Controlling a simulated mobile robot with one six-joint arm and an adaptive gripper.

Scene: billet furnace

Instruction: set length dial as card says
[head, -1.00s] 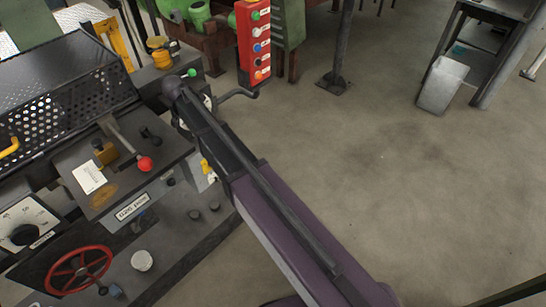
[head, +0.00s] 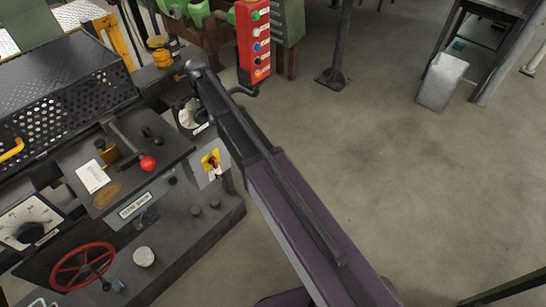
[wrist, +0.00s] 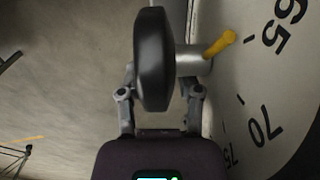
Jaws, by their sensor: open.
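In the wrist view a pale dial face (wrist: 270,65) shows the numbers 65, 70 and part of 75. A yellow pointer (wrist: 220,43) sticks out from the metal shaft of a black knob (wrist: 154,60). My gripper (wrist: 158,90) is open, with one finger on each side of this knob; I cannot tell whether they touch it. In the head view a pale dial (head: 187,113) with a dark knob shows beside my arm, and my gripper is hidden there. A white card (head: 92,176) lies on the machine's sloping panel, its writing too small to read.
A red-knobbed lever (head: 147,164) and a red handwheel (head: 82,266) are on the machine. Another white dial (head: 28,223) is at the lower left. A yellow-and-red switch (head: 211,162) sits beside my arm. A red button box (head: 254,42) stands behind.

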